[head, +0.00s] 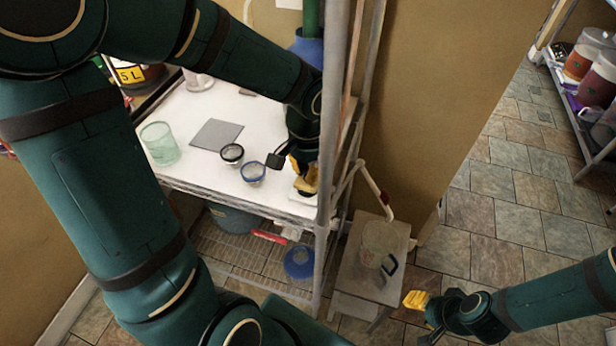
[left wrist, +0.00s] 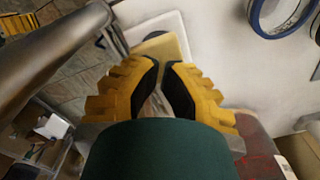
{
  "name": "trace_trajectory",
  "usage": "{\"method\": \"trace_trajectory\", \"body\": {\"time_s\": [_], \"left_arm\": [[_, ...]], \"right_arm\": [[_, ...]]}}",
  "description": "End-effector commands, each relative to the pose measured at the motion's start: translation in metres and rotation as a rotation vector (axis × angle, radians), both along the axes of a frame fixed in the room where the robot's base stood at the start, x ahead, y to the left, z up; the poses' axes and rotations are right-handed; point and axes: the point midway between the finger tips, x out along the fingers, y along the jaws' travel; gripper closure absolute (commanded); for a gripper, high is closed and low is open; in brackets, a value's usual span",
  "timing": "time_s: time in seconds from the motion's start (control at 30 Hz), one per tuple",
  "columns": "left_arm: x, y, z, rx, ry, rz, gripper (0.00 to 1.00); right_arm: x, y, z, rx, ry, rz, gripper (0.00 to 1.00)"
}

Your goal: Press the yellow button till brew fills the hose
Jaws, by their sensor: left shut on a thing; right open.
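My left gripper (head: 303,182) is low over the right end of the white shelf, beside the front post. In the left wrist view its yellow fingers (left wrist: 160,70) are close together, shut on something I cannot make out. A pale, cream-topped block (left wrist: 172,44) lies just beyond the fingertips. I cannot pick out the yellow button apart from the yellow fingers. A pale hose (head: 374,186) with a reddish part slants down beside the shelf, above a clear jug (head: 377,240) on a small stool. I cannot see brew in it. My right gripper (head: 422,312) is open and empty near the stool.
The white shelf (head: 205,108) holds a green glass (head: 159,144), a grey mat (head: 217,133), a black-rimmed cup (head: 232,154) and a blue-rimmed cup (head: 253,172). The metal post (head: 327,120) stands close to my left gripper. Tiled floor (head: 475,205) lies open at right.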

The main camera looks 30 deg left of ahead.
Motion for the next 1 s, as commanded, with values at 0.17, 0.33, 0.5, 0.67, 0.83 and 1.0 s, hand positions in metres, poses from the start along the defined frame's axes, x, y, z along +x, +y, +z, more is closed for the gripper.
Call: {"method": "trace_trajectory", "body": {"time_s": [0.17,0.33,0.5,0.67,0.83,1.0], "left_arm": [[0.000,0.000,-0.007,0.000,0.000,0.000,1.00],[0.000,0.000,-0.012,0.000,0.000,0.000,1.00],[0.000,0.000,-0.018,0.000,0.000,0.000,1.00],[0.000,0.000,-0.023,0.000,0.001,0.000,1.00],[0.000,0.000,-0.028,0.000,0.001,-0.001,1.00],[0.000,0.000,-0.029,0.001,0.002,-0.001,1.00]], "right_arm": [[0.000,0.000,-0.006,0.000,0.000,0.000,0.53],[0.000,0.000,-0.010,0.000,0.000,0.000,0.53],[0.000,0.000,-0.015,0.000,0.000,0.000,0.53],[0.000,0.000,-0.019,0.000,0.000,0.000,0.53],[0.000,0.000,-0.024,0.000,0.000,0.000,0.53],[0.000,0.000,-0.023,0.000,0.000,0.000,0.53]]}}
